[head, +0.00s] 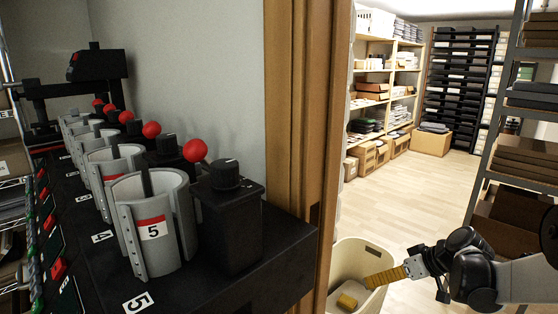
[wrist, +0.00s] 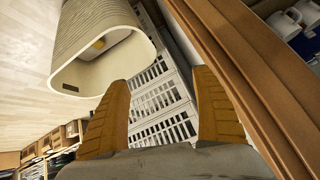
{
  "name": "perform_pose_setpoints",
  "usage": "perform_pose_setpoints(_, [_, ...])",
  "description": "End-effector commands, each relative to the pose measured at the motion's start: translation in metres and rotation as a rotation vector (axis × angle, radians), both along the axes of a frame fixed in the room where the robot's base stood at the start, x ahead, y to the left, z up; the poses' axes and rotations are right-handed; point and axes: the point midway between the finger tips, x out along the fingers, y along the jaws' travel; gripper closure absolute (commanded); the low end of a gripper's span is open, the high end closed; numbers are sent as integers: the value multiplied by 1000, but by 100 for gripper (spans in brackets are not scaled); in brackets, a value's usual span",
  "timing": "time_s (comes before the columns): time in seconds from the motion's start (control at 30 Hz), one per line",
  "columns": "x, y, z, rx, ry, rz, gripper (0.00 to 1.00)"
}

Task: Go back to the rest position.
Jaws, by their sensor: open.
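My gripper (head: 388,276) is at the lower right of the head view, its yellow finger pointing left over the rim of a cream bin (head: 377,248). In the wrist view my gripper (wrist: 163,98) has its two yellow-orange fingers spread apart with nothing between them.
A black mug press row (head: 232,235) with grey clamps and red knobs stands at left. A wooden door frame (head: 297,120) separates it from the bin. White slatted crates (wrist: 162,100) lie beyond the fingers. Shelves (head: 375,85) line the back room; its wooden floor (head: 415,190) is mostly clear.

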Motion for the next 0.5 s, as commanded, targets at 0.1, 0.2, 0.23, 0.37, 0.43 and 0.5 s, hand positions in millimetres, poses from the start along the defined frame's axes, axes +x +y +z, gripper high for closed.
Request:
perform_pose_setpoints(0.1, [-33,30,34,-50,56,-72,23])
perform_pose_setpoints(0.2, [-63,49,55,-94,88,-141,23])
perform_pose_setpoints(0.23, [-73,54,61,-106,95,-161,23])
perform_pose_setpoints(0.37, [-118,72,80,-159,108,-251,23])
perform_pose_setpoints(0.43, [-142,79,86,-184,105,-299,23])
perform_pose_setpoints(0.5, [-167,85,90,-206,96,-345,23])
